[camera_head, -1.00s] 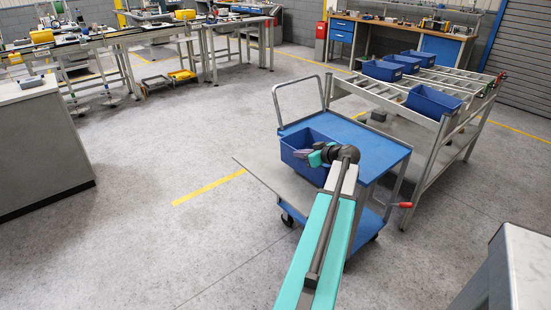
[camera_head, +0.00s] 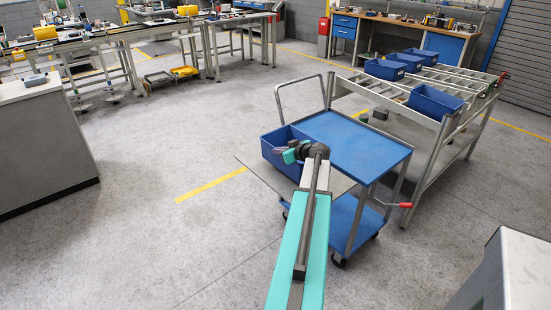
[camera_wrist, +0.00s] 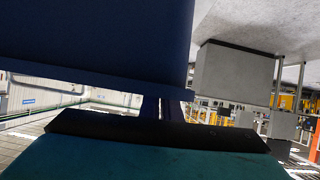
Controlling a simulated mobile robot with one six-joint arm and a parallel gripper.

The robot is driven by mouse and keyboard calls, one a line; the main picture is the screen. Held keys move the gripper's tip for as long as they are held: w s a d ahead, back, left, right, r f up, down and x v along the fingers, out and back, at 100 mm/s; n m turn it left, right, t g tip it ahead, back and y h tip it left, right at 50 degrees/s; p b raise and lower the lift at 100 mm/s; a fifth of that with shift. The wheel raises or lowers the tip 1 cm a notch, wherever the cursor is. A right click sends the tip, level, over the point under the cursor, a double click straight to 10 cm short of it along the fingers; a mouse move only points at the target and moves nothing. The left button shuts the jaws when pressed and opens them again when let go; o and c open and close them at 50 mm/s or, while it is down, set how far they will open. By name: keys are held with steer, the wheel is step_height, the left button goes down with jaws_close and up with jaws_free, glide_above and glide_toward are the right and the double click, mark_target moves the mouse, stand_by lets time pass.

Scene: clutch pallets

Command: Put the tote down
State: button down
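A blue open tote (camera_head: 274,154) is at the left side of the blue-topped cart (camera_head: 362,150) in the head view. My gripper (camera_head: 289,152) is at the tote's near side, shut on it; my arm and wrist hide part of the tote. The tote looks upright and overlaps the cart top's left edge in the picture. Whether its bottom touches anything is hidden. In the wrist view the tote's dark blue wall (camera_wrist: 95,35) fills the upper left, close to my gripper (camera_wrist: 160,108); the fingertips are not clear there.
A thin grey panel (camera_head: 338,183) juts out left of the cart, below its top. The blue cart top is bare. A roller rack (camera_head: 440,128) with several blue totes (camera_head: 434,101) stands behind right. Grey cabinets stand left (camera_head: 45,145) and front right (camera_head: 510,275). Open floor lies left.

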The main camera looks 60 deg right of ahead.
steer(key=shift+w, duration=0.15)
steer(key=shift+w+a+f+p, duration=0.15)
steer(key=shift+f+p, duration=0.15)
steer(key=shift+f, duration=0.3)
steer(key=shift+w+d+f+p, duration=0.1)
steer(key=shift+w+f+p, duration=0.15)
steer(key=shift+f, duration=0.3)
steer(key=shift+w+a+f+p, duration=0.1)
steer(key=shift+f+p, duration=0.2)
steer(key=shift+f, duration=0.45)
steer(key=c, duration=2)
jaws_free()
steer(key=shift+r, duration=0.2)
steer(key=b+v, duration=0.3)
steer(key=v, duration=0.9)
steer(key=shift+b, duration=0.3)
steer(key=shift+f, duration=0.1)
